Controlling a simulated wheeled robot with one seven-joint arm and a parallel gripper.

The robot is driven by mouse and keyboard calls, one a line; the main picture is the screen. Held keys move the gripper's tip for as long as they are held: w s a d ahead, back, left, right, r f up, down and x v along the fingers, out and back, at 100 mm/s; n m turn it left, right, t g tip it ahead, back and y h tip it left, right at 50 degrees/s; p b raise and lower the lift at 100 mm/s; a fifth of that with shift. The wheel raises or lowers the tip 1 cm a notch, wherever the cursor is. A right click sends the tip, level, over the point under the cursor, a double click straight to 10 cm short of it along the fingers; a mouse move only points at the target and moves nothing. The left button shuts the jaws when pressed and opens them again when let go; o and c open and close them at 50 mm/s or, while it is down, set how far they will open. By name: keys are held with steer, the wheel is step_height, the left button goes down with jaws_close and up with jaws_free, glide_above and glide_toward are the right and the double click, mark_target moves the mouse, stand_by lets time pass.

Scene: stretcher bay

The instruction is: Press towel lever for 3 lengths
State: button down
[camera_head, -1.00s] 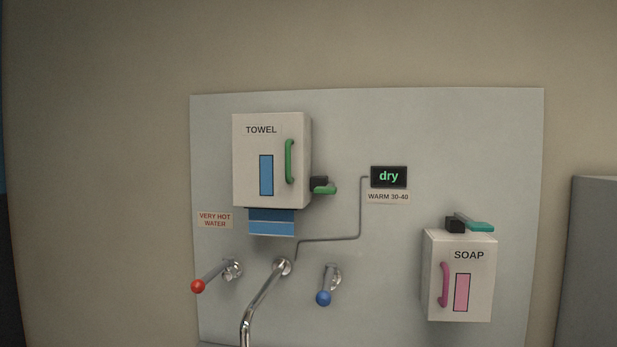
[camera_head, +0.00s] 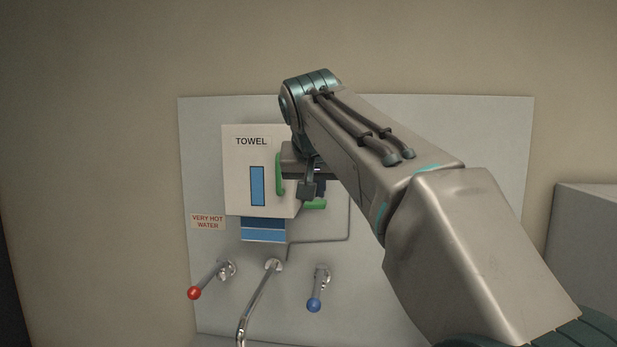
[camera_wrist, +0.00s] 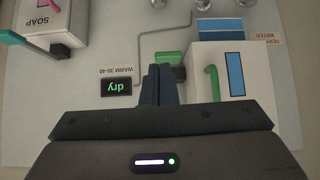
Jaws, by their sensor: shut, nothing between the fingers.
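The white towel dispenser (camera_head: 237,190) hangs on the grey wall panel, with a blue towel strip (camera_head: 263,233) showing below it. Its green lever (camera_head: 315,204) sticks out at its lower right side, partly behind my gripper. The lever also shows in the wrist view (camera_wrist: 171,59). My gripper (camera_head: 308,194) is shut and empty, at the dispenser's right side near the lever. In the wrist view my shut fingertips (camera_wrist: 160,72) lie close by the lever; I cannot tell whether they touch it. The display (camera_wrist: 116,87) reads "dry" in the wrist view; my arm hides it in the head view.
Below the dispenser are a red-knobbed tap (camera_head: 194,292), a metal spout (camera_head: 258,300) and a blue-knobbed tap (camera_head: 314,304). The soap dispenser (camera_wrist: 50,22) with a teal lever shows in the wrist view. The wall left of the panel is clear.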

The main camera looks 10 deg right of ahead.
step_height(320, 180, up, 7)
steer(key=w+t+p, duration=0.1)
steer(key=shift+w+a+m, duration=0.2)
steer(key=shift+w+m, duration=0.1)
steer(key=shift+m, duration=0.1)
steer(key=shift+f, duration=0.1)
steer(key=p, duration=0.2)
glide_above(317, 201)
steer(key=s, duration=0.4)
step_height(317, 201, down, 6)
steer(key=shift+w+a+f, duration=0.15)
steer(key=shift+f, duration=0.55)
steer(key=shift+w+a+f, duration=0.15)
steer(key=shift+w+f, duration=0.05)
steer(key=shift+f, duration=0.55)
steer(key=shift+w+a+f, duration=0.15)
steer(key=shift+f, duration=0.55)
